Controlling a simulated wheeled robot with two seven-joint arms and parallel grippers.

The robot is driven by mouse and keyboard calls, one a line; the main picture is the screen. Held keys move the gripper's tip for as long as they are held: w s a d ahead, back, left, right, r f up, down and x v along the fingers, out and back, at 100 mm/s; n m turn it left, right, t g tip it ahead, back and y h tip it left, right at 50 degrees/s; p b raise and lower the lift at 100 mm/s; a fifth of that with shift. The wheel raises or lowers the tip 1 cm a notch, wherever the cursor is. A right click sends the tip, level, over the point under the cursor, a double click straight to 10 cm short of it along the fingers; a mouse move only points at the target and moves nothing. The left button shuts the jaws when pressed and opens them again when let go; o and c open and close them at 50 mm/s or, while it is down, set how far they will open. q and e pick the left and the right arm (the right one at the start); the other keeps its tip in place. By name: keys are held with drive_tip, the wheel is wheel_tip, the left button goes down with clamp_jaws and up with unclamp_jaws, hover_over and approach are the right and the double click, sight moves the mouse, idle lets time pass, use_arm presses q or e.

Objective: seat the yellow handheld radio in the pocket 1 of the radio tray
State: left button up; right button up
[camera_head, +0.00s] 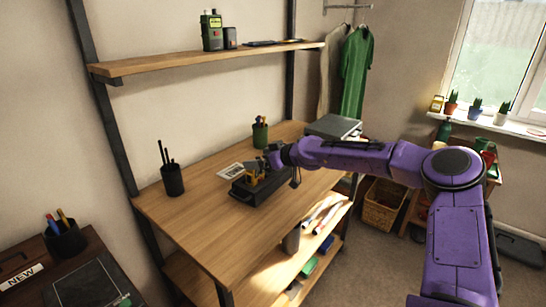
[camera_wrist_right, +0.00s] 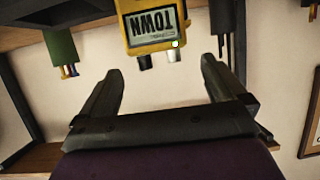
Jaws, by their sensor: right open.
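The yellow handheld radio (camera_head: 256,177) stands upright at the dark radio tray (camera_head: 248,197) on the wooden desk, partly hidden by my right gripper (camera_head: 271,166). I cannot tell which pocket it is at or whether it is fully seated. In the right wrist view, the radio (camera_wrist_right: 152,25) appears upside down, with a lit "TOWN" screen and knobs. My right gripper (camera_wrist_right: 163,82) is open there, its fingers to either side of the radio's line and apart from it. My left gripper is not in view.
A black pen cup (camera_head: 172,180) and a green pen cup (camera_head: 260,134) stand on the desk. A printed card (camera_head: 230,171) lies beside the tray. A grey box (camera_head: 333,127) is at the desk's far end. The shelf (camera_head: 200,62) above holds a green radio (camera_head: 211,31). The desk's near left is clear.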

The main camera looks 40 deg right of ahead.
drive_tip(key=p+v, duration=0.1)
drive_tip(key=v, duration=0.6)
drive_tip(key=shift+s, duration=0.15)
idle(0.3)
